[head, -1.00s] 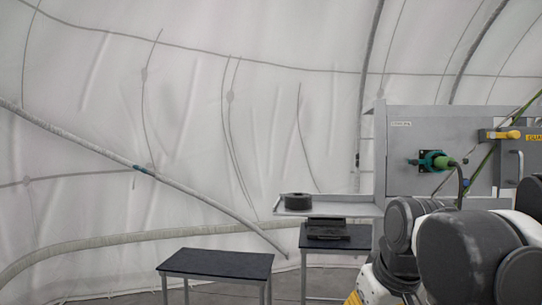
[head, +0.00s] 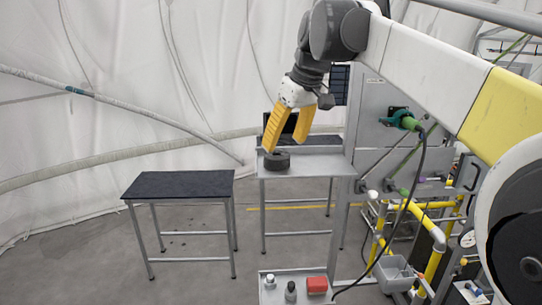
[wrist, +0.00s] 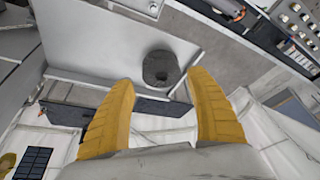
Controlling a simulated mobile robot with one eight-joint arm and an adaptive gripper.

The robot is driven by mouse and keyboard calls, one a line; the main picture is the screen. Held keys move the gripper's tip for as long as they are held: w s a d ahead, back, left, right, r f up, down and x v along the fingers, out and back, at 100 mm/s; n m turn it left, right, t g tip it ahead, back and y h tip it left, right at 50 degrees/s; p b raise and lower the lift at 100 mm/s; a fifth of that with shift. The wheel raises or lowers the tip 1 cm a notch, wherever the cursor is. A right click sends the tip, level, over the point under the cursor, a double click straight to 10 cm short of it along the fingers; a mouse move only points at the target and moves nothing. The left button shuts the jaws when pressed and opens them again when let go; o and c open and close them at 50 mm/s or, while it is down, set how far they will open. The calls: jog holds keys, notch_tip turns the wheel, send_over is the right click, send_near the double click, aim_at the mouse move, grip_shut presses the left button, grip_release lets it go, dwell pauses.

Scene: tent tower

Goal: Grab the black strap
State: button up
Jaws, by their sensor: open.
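The black strap (head: 277,161) is a dark, short roll lying on the grey shelf (head: 318,166) beside the metal cabinet. In the wrist view the strap (wrist: 161,68) shows as a round roll with a small hole in its middle. My gripper (head: 283,151) has yellow fingers and is open. It points down at the strap in the head view; one fingertip overlaps the strap there. In the wrist view the open fingers (wrist: 163,80) stand to either side of the roll, with nothing held. I cannot tell whether a finger touches it.
A dark-topped table (head: 178,185) stands to the left. The cabinet (head: 375,125) with a green connector (head: 402,119) and a cable is right of the shelf. Yellow pipes (head: 437,262) are at right.

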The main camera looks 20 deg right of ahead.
aim_at(278, 155)
jog(key=shift+x, duration=0.8)
jog(key=p+x, duration=0.2)
jog(key=x, duration=0.2)
jog(key=shift+w+a+f, duration=0.15)
jog(key=shift+w, duration=0.15)
jog(key=c, duration=0.9)
